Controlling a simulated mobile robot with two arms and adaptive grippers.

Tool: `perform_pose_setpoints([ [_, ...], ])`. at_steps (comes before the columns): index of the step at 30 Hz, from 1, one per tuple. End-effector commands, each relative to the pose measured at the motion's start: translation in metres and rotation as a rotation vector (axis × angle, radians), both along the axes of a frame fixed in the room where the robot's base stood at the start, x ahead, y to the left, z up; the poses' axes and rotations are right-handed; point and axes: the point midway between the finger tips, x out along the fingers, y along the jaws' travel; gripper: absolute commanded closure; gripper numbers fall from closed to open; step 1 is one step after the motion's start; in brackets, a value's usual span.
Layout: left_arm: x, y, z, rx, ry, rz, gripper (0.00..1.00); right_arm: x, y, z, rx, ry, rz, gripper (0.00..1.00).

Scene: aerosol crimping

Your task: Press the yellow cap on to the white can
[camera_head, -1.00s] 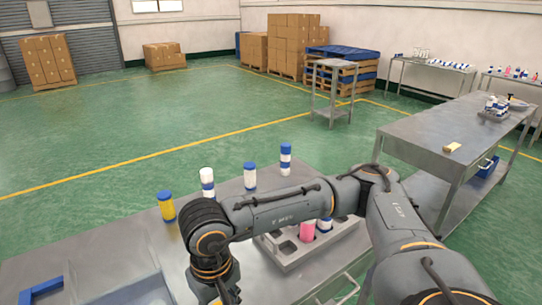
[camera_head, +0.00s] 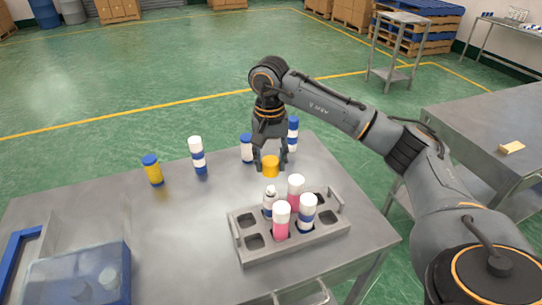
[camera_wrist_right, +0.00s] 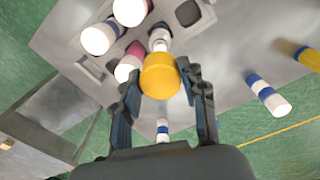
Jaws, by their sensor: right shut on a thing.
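My right gripper (camera_head: 270,162) points down and is shut on the yellow cap (camera_head: 270,167), with one finger on each side of it. The cap also shows between the fingers in the right wrist view (camera_wrist_right: 160,76). The white can (camera_head: 269,204) stands upright in the grey rack (camera_head: 292,248), just below the cap in the head view, with its narrow top bare. Its top also shows beyond the cap in the right wrist view (camera_wrist_right: 158,40). Cap and can look apart. The wrist view shows the cap overlapping the can's near side. My left gripper is not in view.
Two pink cans with white caps (camera_head: 281,222) and a white-and-blue can (camera_head: 307,214) stand close by in the rack. Several bottles line the table's far edge, including a yellow one (camera_head: 153,171). A blue translucent bin (camera_head: 80,278) sits at the left front.

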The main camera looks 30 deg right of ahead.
Motion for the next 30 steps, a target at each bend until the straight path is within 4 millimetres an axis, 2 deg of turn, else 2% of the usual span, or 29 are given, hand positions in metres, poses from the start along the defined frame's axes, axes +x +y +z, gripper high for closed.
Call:
perform_pose_setpoints([
  [8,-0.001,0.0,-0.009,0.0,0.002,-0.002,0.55,0.0,-0.002,-0.014,-0.001,0.0,-0.005,0.76],
  [18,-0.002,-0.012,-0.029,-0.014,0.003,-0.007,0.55,0.0,-0.001,-0.047,-0.001,0.001,-0.004,0.76],
  [24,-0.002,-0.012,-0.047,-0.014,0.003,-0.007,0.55,0.0,-0.001,-0.068,-0.001,-0.001,-0.004,0.76],
  [30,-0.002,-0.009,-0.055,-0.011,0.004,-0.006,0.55,0.001,-0.001,-0.077,-0.001,-0.002,-0.005,0.76],
])
